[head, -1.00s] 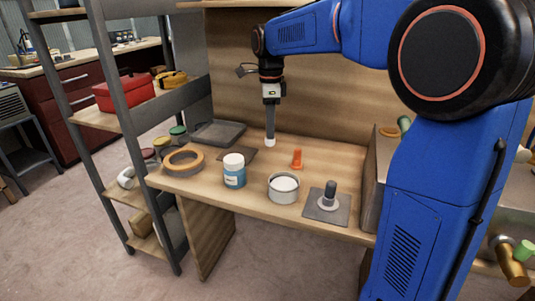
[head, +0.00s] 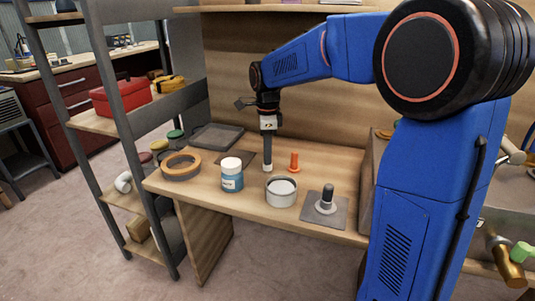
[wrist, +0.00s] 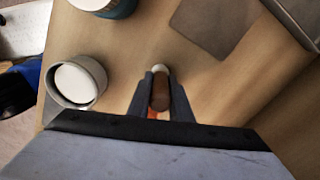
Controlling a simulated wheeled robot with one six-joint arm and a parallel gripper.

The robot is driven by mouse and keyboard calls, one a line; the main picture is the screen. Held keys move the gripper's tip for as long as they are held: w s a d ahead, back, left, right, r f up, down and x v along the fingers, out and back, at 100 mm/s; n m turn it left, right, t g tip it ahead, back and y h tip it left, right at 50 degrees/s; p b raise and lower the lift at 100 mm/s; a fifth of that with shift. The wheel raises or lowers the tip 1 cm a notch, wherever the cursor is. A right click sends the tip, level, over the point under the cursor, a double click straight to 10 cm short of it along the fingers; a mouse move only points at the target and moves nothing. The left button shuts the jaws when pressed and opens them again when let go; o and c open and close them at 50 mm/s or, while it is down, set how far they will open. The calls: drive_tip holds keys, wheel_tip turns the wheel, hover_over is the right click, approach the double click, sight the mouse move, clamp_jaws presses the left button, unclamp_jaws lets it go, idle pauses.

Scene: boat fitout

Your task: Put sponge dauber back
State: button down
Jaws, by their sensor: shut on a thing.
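My gripper (head: 267,160) is shut on a slim upright piece, which I take to be the sponge dauber. In the wrist view it shows a brown handle and a pale tip (wrist: 161,85) between my fingers. In the head view its white tip (head: 267,169) points down, low over the workbench; I cannot tell whether it touches. A dark flat square mat (head: 241,157) lies bare just left of and behind my gripper; it also shows in the wrist view (wrist: 214,24). An orange cone-like piece (head: 294,163) stands close on the right.
A round tin with white contents (head: 281,191) and a blue jar with white lid (head: 232,176) stand in front. A tape roll (head: 181,166) and grey tray (head: 216,137) are left. A grey plate (head: 336,218) with an upright dark-handled piece is front right.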

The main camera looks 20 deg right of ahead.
drive_tip(key=c, duration=1.6)
unclamp_jaws()
drive_tip(key=shift+f, duration=0.1)
wheel_tip(320, 180, up, 12)
drive_tip(key=shift+r, duration=0.1)
